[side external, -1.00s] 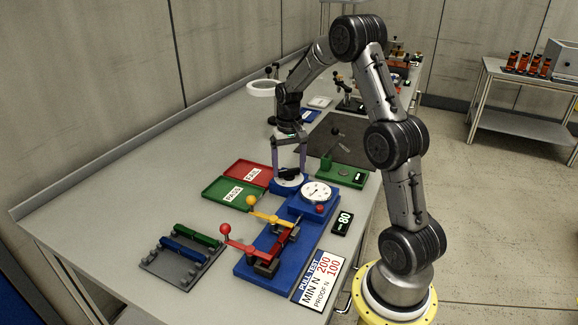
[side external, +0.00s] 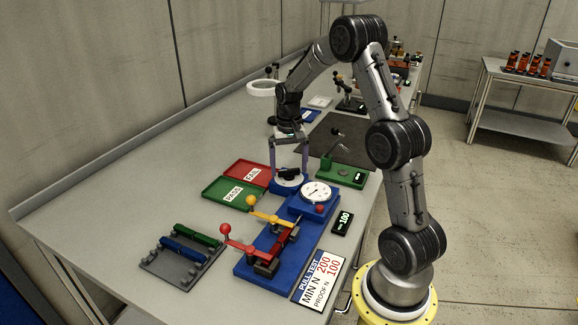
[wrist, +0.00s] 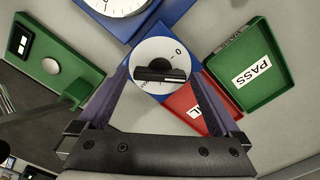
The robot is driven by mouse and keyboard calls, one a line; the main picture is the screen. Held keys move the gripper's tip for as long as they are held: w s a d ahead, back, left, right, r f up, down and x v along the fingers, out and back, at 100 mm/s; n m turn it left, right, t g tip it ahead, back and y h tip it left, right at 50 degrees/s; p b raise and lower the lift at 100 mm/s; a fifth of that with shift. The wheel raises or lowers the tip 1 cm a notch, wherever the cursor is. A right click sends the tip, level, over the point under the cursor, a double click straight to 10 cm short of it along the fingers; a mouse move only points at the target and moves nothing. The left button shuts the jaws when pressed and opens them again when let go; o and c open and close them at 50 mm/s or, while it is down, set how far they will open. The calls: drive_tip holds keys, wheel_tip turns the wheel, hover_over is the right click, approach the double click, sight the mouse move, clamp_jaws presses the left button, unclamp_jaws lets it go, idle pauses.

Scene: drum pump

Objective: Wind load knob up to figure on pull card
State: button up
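The load knob (wrist: 162,75) is a black bar on a white round dial (wrist: 150,54) in the wrist view; it also shows in the side view (side external: 290,174). My gripper (side external: 289,174) is over it, pointing down. Its two fingers (wrist: 161,72) stand wide apart beyond the bar's two ends, with a small gap seen at each side. The black readout (side external: 343,222) shows 100.
The blue rig (side external: 265,254) carries a round gauge (side external: 316,192), a yellow lever (side external: 268,214) and a red lever (side external: 241,244). Green PASS (side external: 232,195) and red FAIL (side external: 250,173) trays lie to the left. A grey rack (side external: 181,262) stands front left.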

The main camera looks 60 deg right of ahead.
sight(287, 170)
wheel_tip(287, 170, up, 14)
idle(0.6)
drive_tip(key=shift+f, duration=0.1)
drive_tip(key=s+a+r+n+t, duration=0.25)
drive_tip(key=a+r, duration=0.25)
drive_tip(key=a, duration=0.4)
drive_tip(key=s+a+r+n+t, duration=0.1)
drive_tip(key=s+a+r+n, duration=0.1)
drive_tip(key=s+a+r, duration=0.45)
drive_tip(key=s+a+f+n+t, duration=0.2)
drive_tip(key=s+a+f+n, duration=0.3)
drive_tip(key=s+a+f, duration=0.4)
drive_tip(key=shift+s+a+f+n, duration=0.25)
drive_tip(key=shift+s+f+n, duration=0.1)
drive_tip(key=shift+s, duration=0.45)
